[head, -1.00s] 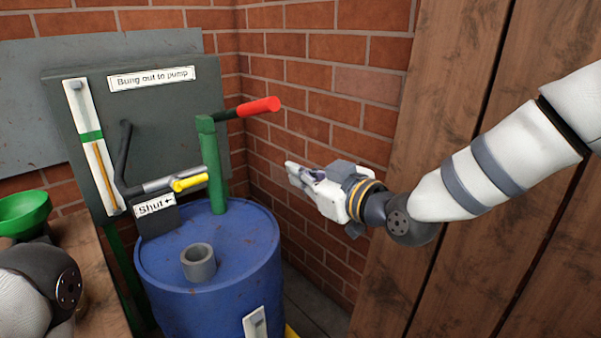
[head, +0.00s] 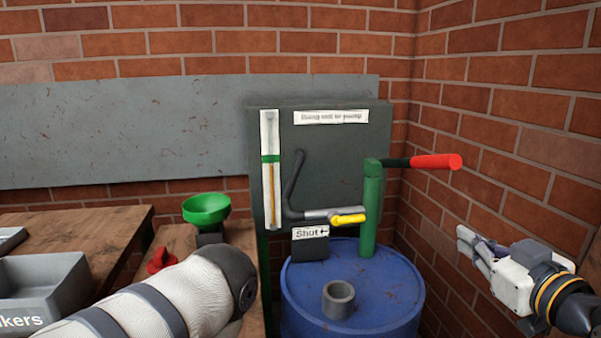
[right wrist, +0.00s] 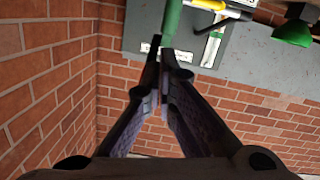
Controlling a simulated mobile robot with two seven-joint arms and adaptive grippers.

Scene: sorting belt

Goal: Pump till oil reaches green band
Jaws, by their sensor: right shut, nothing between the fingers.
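The green hand pump (head: 371,210) stands on the blue drum (head: 300,285), its red-gripped handle (head: 436,161) pointing right. The white gauge (head: 267,215) on the dark panel has a green band (head: 270,158). A thin amber oil column (head: 272,185) stands under the band; its top looks close to the band's lower edge. A yellow valve lever (head: 348,219) lies along the outlet pipe. My right gripper (head: 463,240) is shut and empty, right of the pump and below the handle, touching nothing. It also shows in the right wrist view (right wrist: 160,55). My left gripper is outside the picture.
A grey open collar (head: 338,300) stands on the drum top. A "Shut" sign (head: 310,232) with a left arrow is below the pipe. A green funnel (head: 206,209) and a red knobbed piece (head: 161,261) are on the bench. The brick wall (head: 540,150) is close on the right.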

